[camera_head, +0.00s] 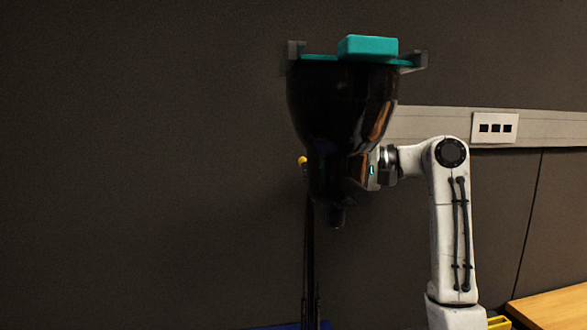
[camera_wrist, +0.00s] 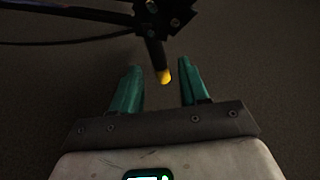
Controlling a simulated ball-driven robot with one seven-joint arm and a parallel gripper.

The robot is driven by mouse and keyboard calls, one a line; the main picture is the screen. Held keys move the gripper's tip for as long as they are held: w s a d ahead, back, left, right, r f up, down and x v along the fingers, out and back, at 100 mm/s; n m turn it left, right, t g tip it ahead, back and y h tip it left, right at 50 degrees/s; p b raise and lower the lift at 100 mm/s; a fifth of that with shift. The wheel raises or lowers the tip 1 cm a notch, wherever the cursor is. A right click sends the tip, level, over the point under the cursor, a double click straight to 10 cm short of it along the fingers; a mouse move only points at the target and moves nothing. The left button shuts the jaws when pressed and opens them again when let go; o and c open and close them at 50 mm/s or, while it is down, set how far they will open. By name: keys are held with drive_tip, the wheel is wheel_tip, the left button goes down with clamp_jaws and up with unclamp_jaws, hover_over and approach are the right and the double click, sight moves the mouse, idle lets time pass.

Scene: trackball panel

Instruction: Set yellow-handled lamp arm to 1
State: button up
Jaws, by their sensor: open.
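In the wrist view a dark lamp arm (camera_wrist: 156,50) comes down from the top and ends in a yellow handle (camera_wrist: 165,77). My gripper (camera_wrist: 160,66) is open, with its teal fingers on either side of the yellow handle. The handle lies nearer the right finger, with a gap visible to the left one; depth is hard to tell. In the head view the yellow handle (camera_head: 302,161) shows at the left edge of a large dark bell-shaped body (camera_head: 340,105). My white arm comes in from the right, and its fingers are hidden there.
The dark body has a teal block (camera_head: 368,48) on top and blocks the head view. A dark upright pole (camera_head: 310,255) stands below it. A wall plate (camera_head: 494,127) is at the right, and a wooden surface (camera_head: 550,308) at the lower right.

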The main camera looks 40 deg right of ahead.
drive_tip(key=x, duration=0.6)
clamp_jaws()
idle(0.4)
